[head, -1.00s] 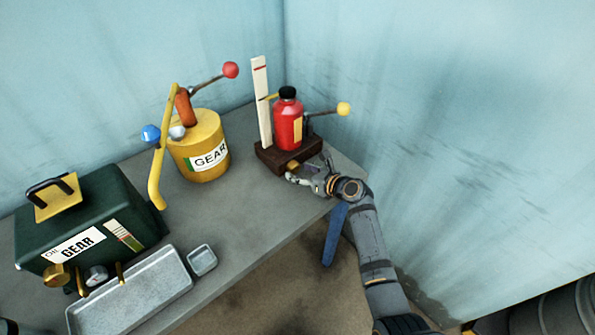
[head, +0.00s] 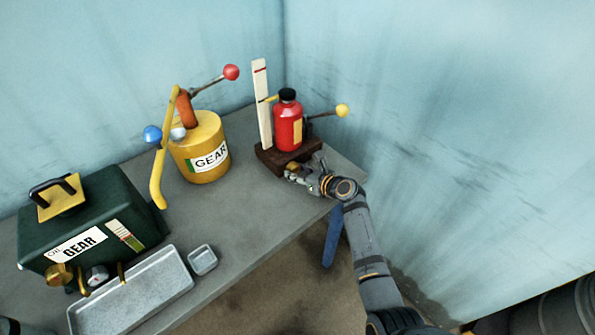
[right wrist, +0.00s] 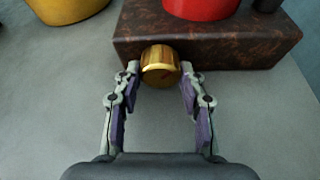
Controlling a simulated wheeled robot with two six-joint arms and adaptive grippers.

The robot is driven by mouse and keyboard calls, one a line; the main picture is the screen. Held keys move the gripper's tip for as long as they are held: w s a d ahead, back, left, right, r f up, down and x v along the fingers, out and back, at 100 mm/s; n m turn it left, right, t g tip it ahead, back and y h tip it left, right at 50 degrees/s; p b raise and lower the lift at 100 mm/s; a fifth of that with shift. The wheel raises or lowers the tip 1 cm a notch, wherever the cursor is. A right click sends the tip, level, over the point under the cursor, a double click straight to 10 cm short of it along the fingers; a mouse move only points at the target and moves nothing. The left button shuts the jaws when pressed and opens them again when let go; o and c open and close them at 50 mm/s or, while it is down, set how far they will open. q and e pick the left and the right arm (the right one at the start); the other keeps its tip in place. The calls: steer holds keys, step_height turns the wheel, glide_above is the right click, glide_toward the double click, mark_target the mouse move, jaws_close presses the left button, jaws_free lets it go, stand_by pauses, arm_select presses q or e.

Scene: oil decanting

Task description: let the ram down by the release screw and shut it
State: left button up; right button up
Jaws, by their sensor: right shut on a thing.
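The ram's red bottle-shaped body (head: 288,126) with a black cap stands upright on a dark brown base block (head: 268,158). A yellow-knobbed lever (head: 342,110) sticks out to its right. A white upright scale (head: 262,105) with a red mark stands at its left. My left gripper is not in view.
A yellow GEAR can (head: 201,146) with a pump handle stands left of the ram. A green GEAR oil box (head: 90,215), a grey tray (head: 130,293) and a small dish (head: 202,260) are further left. Bare bench (head: 245,215) lies between; walls stand behind and right.

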steer(key=shift+r+n+h+p, duration=0.3)
steer(key=shift+p, duration=0.25)
steer(key=shift+f+n+h, duration=0.3)
steer(key=shift+f+n, duration=0.05)
steer(key=shift+n, duration=0.15)
steer(key=shift+t, duration=0.3)
steer(key=o, duration=1.1)
steer(key=shift+o, duration=0.2)
steer(key=v, duration=1.2)
steer(key=shift+d, duration=0.1)
